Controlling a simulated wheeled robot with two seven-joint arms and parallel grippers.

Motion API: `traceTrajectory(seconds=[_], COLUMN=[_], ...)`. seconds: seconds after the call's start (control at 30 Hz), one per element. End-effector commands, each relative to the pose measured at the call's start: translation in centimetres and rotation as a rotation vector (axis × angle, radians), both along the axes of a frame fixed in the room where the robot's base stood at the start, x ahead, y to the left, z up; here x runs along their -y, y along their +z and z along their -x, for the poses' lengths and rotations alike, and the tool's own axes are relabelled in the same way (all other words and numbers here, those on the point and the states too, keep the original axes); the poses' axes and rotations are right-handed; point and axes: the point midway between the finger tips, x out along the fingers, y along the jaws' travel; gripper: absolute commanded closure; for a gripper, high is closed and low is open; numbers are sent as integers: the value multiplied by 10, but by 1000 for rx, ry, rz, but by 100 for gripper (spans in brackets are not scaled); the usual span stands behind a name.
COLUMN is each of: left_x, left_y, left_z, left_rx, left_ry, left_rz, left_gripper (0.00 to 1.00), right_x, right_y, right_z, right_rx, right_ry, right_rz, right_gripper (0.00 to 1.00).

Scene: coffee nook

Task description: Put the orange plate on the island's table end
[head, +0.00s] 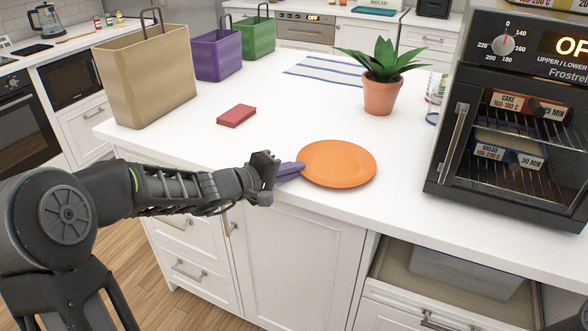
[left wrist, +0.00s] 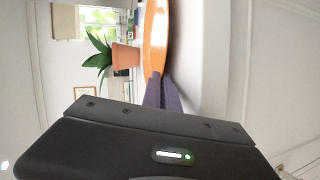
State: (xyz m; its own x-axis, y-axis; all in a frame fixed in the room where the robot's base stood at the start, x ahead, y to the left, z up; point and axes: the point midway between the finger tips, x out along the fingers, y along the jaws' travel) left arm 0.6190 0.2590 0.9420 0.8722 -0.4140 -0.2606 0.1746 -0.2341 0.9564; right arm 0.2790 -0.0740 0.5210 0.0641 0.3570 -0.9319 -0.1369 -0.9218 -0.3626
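The orange plate (head: 338,163) is level at the front edge of the white island top (head: 250,150), right of my left gripper. My left gripper (head: 290,171) reaches in from the left, its purple fingers close together at the plate's left rim. In the left wrist view the plate (left wrist: 155,38) shows nearly edge-on, with its rim between the tips of the fingers (left wrist: 163,92). The fingers look shut on the rim. I cannot tell for sure whether the plate touches the island top. My right gripper is out of view.
A red block (head: 236,116) lies behind my left gripper. A potted plant (head: 381,92) stands behind the plate, and a black oven (head: 510,130) stands at right. Tan (head: 145,78), purple (head: 216,54) and green (head: 258,38) bags stand at back left. A striped cloth (head: 325,70) lies behind.

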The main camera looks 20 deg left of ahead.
Motion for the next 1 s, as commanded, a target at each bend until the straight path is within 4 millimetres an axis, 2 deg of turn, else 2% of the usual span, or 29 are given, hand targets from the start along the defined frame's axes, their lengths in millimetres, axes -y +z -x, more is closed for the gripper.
traceTrajectory(seconds=[0.03,0.17,0.63,1.0], left_x=[-2,-5,-32,-32], left_y=[-18,-16,13,20], left_z=[5,9,66,71], left_rx=[-34,-33,-10,-1], left_ry=[4,7,8,1], left_rz=[-7,-7,-3,-1], left_gripper=[72,72,72,72], right_x=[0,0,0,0], right_y=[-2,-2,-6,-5], right_z=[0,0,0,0], right_rx=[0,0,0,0], right_ry=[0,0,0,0], right_rz=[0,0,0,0], right_gripper=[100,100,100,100])
